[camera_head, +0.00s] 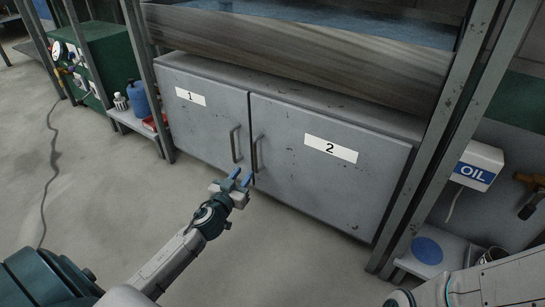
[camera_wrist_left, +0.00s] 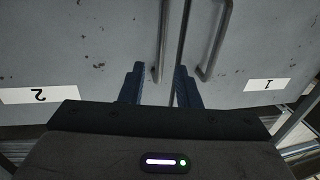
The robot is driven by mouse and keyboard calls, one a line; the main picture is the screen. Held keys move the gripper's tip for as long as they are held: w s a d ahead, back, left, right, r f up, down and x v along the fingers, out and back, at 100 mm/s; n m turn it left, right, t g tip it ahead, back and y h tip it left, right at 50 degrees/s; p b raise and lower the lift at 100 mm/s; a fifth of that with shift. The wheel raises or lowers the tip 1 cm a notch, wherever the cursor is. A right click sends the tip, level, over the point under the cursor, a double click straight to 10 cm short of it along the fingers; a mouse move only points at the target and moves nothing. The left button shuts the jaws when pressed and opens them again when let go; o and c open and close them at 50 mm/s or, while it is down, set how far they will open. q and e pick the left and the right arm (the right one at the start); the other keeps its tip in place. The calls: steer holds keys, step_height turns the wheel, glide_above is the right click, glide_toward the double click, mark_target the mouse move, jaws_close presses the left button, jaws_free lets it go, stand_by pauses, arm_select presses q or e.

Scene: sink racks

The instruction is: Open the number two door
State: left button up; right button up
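The number two door (camera_head: 320,180) is the right grey cabinet door, marked with a white "2" label (camera_head: 331,148). It is shut. Its vertical bar handle (camera_head: 256,153) is near its left edge, beside the door one handle (camera_head: 235,144). My left gripper (camera_head: 241,177) is open, with blue fingers near the lower end of the door two handle. In the left wrist view, turned upside down, the door two handle (camera_wrist_left: 171,45) runs down to between the two spread fingers (camera_wrist_left: 158,88); contact cannot be told. My right gripper is out of view.
The number one door (camera_head: 195,115) is shut at left. Metal posts (camera_head: 440,130) flank the cabinet. The concrete floor in front of the doors is clear.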

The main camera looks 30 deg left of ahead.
arm_select(q)
steer(key=p, duration=0.2)
glide_above(256, 169)
steer(key=shift+w+a, duration=0.2)
steer(key=shift+w, duration=0.05)
jaws_close()
